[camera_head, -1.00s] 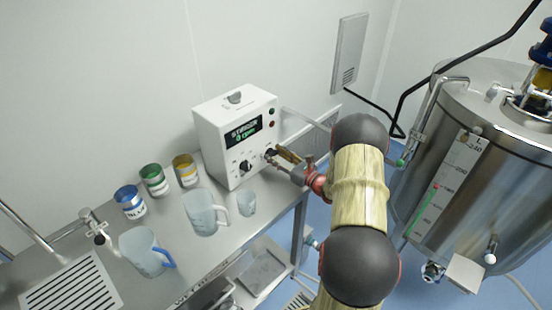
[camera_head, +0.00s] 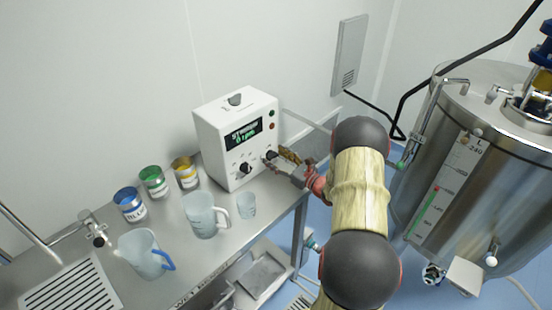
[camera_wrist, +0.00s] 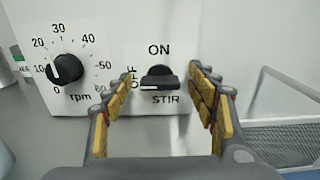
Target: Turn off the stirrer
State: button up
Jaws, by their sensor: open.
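The stirrer control box (camera_head: 215,117) is a white unit on the steel bench, with a lit green display (camera_head: 243,134) that reads stirrer and an rpm value too small to read surely. In the wrist view, the black STIR knob (camera_wrist: 160,80) has ON printed above it and OFF at its left, partly hidden by a finger. Its bar lies horizontal, in line with OFF. My gripper (camera_wrist: 161,74) is open, its yellow-padded fingers on either side of the knob with gaps visible. In the head view my gripper (camera_head: 276,158) is at the box's front right.
The black rpm knob (camera_wrist: 66,69) is just left of my gripper, its pointer near the low end. A beaker (camera_head: 247,205), pitchers (camera_head: 201,214) and cans (camera_head: 184,171) stand on the bench to the left. The steel tank (camera_head: 460,190) is at the right.

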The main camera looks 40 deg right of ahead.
jog(key=shift+s, duration=0.1)
jog(key=s, duration=0.8)
jog(key=s+d, duration=0.1)
jog(key=s, duration=0.2)
jog(key=shift+s, duration=0.4)
